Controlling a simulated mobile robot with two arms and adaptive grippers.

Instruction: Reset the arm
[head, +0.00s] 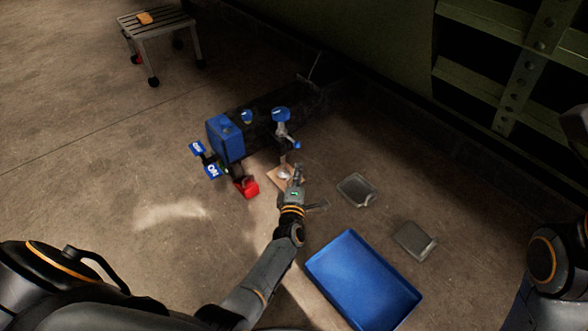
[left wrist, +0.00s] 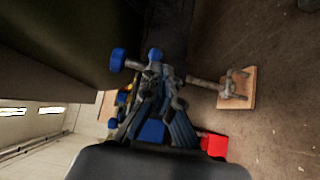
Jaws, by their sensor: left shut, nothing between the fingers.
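My left arm reaches forward in the head view, and its gripper (head: 297,172) is shut and empty. It is above the floor beside a small wooden board (head: 279,181) with a metal fitting on it. In the left wrist view the dark fingers (left wrist: 155,82) show at the centre, and the wooden board (left wrist: 250,88) lies to their right. A blue machine with a dark body (head: 224,138) is left of the gripper. My right gripper is not in view.
A blue tray (head: 350,262) lies on the floor, with two grey plates (head: 357,189) (head: 412,240) near it. A red block (head: 247,187) is by the machine. A slatted stool (head: 158,28) stands far left. A green ribbed structure (head: 480,85) is right.

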